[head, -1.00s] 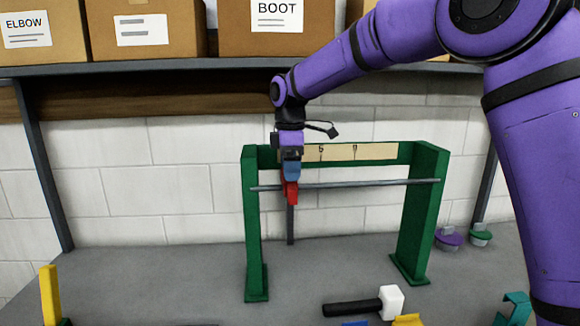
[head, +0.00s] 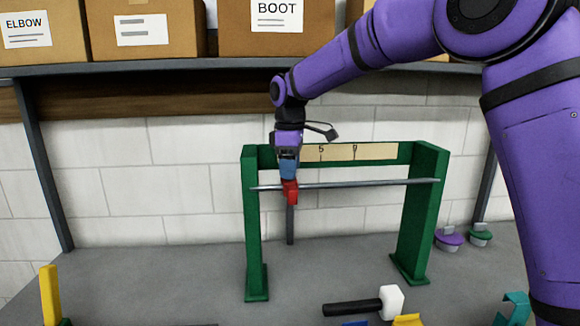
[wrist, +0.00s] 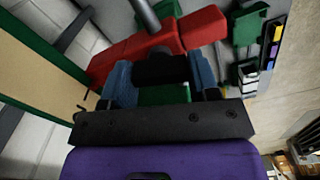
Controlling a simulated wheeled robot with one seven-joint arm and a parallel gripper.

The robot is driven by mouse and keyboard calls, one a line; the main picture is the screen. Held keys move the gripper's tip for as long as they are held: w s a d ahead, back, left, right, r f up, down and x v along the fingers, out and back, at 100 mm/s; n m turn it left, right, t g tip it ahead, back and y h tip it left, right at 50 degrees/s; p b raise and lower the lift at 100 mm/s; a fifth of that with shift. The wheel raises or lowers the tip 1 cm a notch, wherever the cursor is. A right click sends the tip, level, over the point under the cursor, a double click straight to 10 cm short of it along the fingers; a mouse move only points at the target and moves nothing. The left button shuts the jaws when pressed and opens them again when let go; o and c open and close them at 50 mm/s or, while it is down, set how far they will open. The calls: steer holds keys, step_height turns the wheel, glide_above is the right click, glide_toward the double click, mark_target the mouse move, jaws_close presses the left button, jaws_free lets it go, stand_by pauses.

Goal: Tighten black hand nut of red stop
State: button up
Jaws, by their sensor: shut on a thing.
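The red stop (head: 291,194) sits on the grey rod (head: 360,184), which runs across a green frame (head: 252,225). It is near the frame's left post. In the wrist view the red stop (wrist: 205,27) lies across the top, with the rod (wrist: 145,14) passing through it. My gripper (head: 289,176) is right above the stop, pointing down. In the wrist view its blue fingers (wrist: 160,78) are shut on the black hand nut (wrist: 160,68), one on each side. In the head view the nut is hidden by the fingers.
A pale scale strip (head: 375,152) is fixed to the frame's top bar, behind the rod. A mallet (head: 355,305) lies on the bench in front. A yellow post (head: 49,292) stands at left. Purple (head: 449,238) and green (head: 481,235) items sit at right. Boxes line the shelf above.

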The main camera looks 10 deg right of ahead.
steer(key=m, duration=1.1)
steer(key=shift+m, duration=1.8)
steer(key=o, duration=0.9)
steer(key=shift+r, duration=0.1)
